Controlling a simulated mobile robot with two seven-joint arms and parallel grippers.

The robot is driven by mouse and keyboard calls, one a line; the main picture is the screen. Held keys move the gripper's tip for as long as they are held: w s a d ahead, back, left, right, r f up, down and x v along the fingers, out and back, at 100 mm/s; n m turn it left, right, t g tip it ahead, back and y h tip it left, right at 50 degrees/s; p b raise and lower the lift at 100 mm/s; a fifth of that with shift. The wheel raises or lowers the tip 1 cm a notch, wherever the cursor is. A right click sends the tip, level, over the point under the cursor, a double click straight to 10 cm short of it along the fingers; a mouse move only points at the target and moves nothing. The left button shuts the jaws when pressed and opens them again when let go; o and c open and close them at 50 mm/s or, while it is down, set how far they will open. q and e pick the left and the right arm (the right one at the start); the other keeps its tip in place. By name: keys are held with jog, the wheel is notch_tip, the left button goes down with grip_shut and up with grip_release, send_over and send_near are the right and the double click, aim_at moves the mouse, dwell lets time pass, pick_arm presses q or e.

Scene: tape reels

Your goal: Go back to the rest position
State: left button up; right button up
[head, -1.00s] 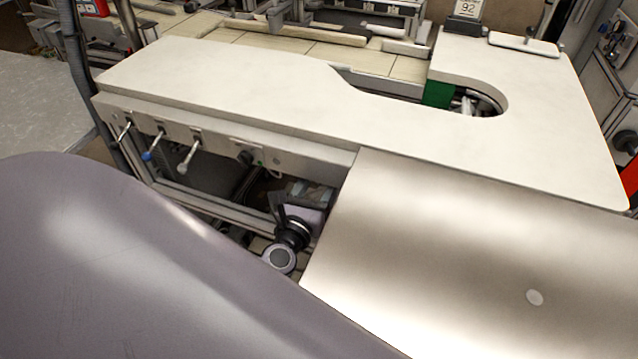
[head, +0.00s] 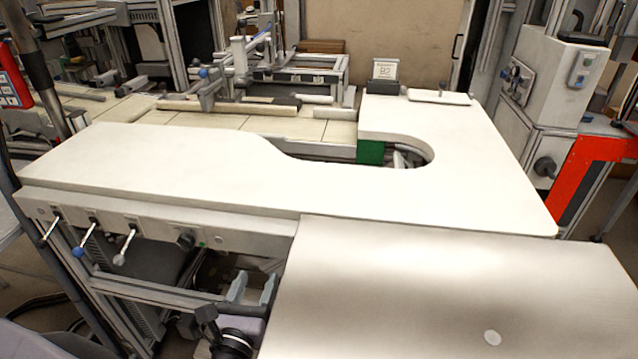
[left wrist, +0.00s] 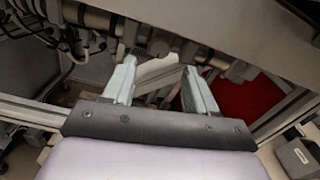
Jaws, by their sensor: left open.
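My left gripper (head: 253,288) shows low in the head view, below the front edge of the white worktop (head: 190,165) and left of the grey metal plate (head: 450,290). Its two pale fingers point up and stand apart, with nothing between them. The left wrist view shows the same left gripper (left wrist: 160,85) open and empty, facing the frame and cables under the bench. My right gripper is in neither view. No tape reel can be made out.
Levers (head: 125,245) stick out from the worktop's front. A small sign (head: 384,75) and a flat tray (head: 439,97) stand at the back. A red frame (head: 590,165) is at the right.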

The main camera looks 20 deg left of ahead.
pick_arm(q)
jog(key=s+d+f+n+g+h, duration=0.3)
jog(key=s+d+f+n, duration=0.1)
jog(key=n, duration=1)
jog(key=s+d+f+n+g+h+p, duration=0.1)
jog(key=s+d+f+n+g+h, duration=0.2)
jog(key=s+f+n, duration=0.4)
jog(key=n+g, duration=0.1)
jog(key=n, duration=0.7)
jog(key=shift+s+d, duration=0.3)
jog(key=shift+d, duration=0.05)
